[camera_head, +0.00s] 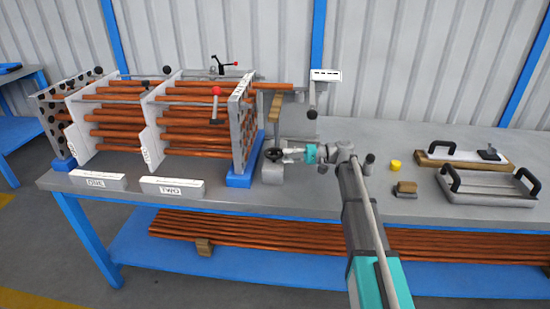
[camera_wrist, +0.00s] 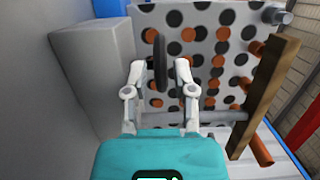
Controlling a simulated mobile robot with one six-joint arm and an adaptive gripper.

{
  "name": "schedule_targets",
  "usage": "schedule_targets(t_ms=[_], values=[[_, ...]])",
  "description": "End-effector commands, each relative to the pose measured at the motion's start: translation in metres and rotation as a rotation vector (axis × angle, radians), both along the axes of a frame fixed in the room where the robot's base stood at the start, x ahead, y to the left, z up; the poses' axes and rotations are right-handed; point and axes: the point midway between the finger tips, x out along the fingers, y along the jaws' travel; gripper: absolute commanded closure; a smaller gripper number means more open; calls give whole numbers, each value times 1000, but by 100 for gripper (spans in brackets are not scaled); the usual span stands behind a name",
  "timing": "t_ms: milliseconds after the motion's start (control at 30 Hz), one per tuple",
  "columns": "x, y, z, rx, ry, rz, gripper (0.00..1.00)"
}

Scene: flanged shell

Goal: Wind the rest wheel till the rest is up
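The rest wheel (camera_wrist: 160,62) is a thin dark ring, seen nearly edge-on in the wrist view. In the head view the wheel (camera_head: 272,155) shows at the right end of the flanged shell (camera_head: 243,130). My gripper (camera_wrist: 160,72) has a finger on either side of the wheel, with a gap visible on both sides. My gripper (camera_head: 286,154) reaches in from the right in the head view. A wooden bar (camera_wrist: 265,95), perhaps the rest, stands in front of the holed end plate (camera_wrist: 205,55). The wooden bar (camera_head: 275,106) also shows in the head view.
A grey block (camera_wrist: 92,75) stands close left of my gripper in the wrist view. Orange tubes (camera_head: 110,133) run through the shell's plates. A yellow cylinder (camera_head: 394,166), a small brown block (camera_head: 405,188) and a handled tray (camera_head: 490,199) sit to the right on the bench.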

Motion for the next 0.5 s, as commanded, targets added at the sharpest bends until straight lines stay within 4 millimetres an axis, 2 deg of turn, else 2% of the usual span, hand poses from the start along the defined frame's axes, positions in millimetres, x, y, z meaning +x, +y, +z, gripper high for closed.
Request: schedule_targets(t_ms=[300, 500], values=[[-8, 36, 0, 0, 0, 1, 66], [-11, 54, 0, 0, 0, 0, 66]])
